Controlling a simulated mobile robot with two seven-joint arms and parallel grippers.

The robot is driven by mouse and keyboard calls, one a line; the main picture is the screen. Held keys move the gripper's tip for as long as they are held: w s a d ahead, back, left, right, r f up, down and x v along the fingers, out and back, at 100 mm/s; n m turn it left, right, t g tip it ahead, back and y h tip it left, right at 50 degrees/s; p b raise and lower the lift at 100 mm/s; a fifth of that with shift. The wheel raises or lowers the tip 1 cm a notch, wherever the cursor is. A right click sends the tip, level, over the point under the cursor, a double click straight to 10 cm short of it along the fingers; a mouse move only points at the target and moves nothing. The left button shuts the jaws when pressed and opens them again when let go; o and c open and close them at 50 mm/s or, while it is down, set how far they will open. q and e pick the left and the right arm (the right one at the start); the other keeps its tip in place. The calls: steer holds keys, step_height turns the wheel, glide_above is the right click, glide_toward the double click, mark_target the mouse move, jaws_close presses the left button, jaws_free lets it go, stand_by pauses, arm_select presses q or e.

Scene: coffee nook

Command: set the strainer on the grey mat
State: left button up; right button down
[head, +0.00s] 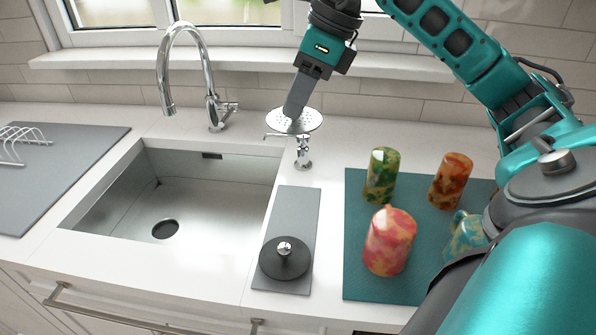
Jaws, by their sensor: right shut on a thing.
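The strainer (308,122) is a round, perforated metal disc in the head view. My right gripper (293,108) is shut on it, reaching down from above and hiding part of its near face. The narrow mat lies on the counter right of the sink. A black disc with a shiny knob (285,258) sits on its near end; its far part is bare. My left gripper is not in view.
A chrome fixture (303,160) stands behind the narrow mat. The sink (170,195) and its tall tap (163,75) are left. A larger grey mat (60,180) with a wire rack (20,143) lies far left. A teal mat (357,225) with several colourful containers lies right.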

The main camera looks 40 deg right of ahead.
step_height(320, 180, down, 15)
steer(key=b, duration=0.3)
steer(key=shift+r, duration=0.1)
steer(key=shift+f+b, duration=0.3)
steer(key=shift+f, duration=1.85)
steer(key=shift+f, duration=0.1)
steer(key=c, duration=1.4)
jaws_free()
steer(key=o, duration=0.5)
